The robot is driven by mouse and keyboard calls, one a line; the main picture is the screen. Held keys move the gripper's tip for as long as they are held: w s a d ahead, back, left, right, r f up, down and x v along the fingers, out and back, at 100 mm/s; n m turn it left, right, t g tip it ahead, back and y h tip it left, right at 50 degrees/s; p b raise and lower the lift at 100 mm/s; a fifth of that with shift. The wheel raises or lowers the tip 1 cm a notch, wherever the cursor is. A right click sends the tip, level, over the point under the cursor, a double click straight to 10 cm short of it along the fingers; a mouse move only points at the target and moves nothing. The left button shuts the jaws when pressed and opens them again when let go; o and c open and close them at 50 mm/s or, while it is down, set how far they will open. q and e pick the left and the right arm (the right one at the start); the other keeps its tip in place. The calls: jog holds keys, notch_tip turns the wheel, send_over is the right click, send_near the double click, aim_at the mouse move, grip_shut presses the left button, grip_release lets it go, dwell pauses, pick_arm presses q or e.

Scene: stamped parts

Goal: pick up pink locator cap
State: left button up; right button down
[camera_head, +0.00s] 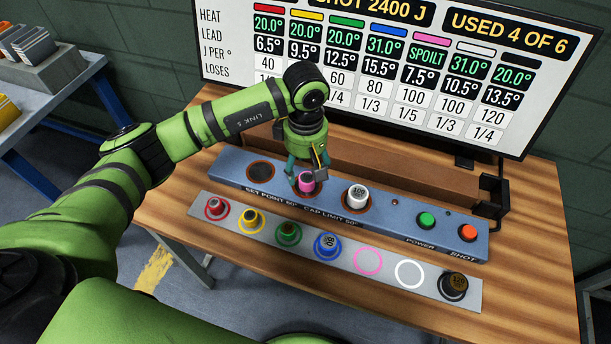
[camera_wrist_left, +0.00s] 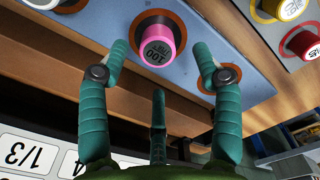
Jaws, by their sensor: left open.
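The pink locator cap (camera_head: 307,185) stands upright in the middle socket of the blue panel. A third finger points up from below in that view. My right gripper is not in view.
A white cap (camera_head: 356,196) stands right of the pink one on the blue panel (camera_head: 394,222); the left socket (camera_head: 260,172) is empty. Green (camera_head: 427,220) and orange (camera_head: 467,232) buttons are farther right. A grey strip (camera_head: 322,270) in front holds several caps. A screen (camera_head: 400,70) stands behind.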

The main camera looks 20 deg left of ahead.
aim_at(307, 177)
pick_arm(q)
notch_tip(307, 177, down, 2)
jog(key=shift+d+f+p, duration=0.1)
jog(key=shift+f+p, duration=0.1)
jog(key=shift+p, duration=0.15)
jog(key=shift+f, duration=0.5)
jog(key=shift+c, duration=0.4)
grip_shut()
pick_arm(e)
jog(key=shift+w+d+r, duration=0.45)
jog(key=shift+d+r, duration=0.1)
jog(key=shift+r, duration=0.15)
